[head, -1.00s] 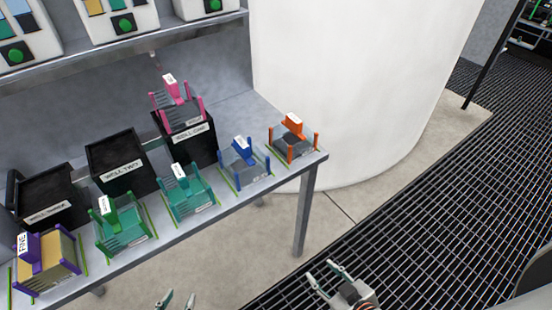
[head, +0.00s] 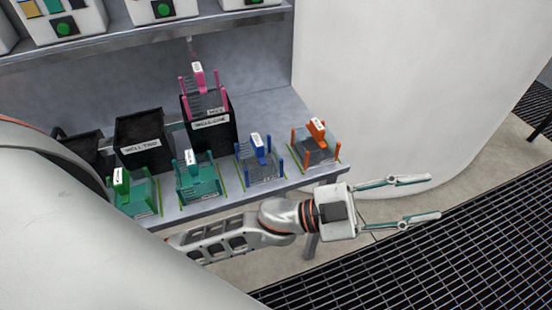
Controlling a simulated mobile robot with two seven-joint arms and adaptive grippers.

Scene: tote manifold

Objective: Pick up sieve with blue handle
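The sieve with blue handle (head: 259,162) stands upright on the metal shelf table, between the teal sieve and the orange sieve. Its blue handle (head: 258,142) is at the top. My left gripper (head: 420,199) is open and empty, off the table's right end and over the floor, with its fingers pointing right. It is to the right of and nearer than the blue sieve, well apart from it. My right gripper does not show.
An orange sieve (head: 317,147) stands right of the blue one, a teal sieve (head: 198,178) left, and a green sieve (head: 131,192) further left. A pink sieve (head: 205,97) sits on a black tote (head: 209,134). A white cylinder (head: 390,90) rises behind the table's right end.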

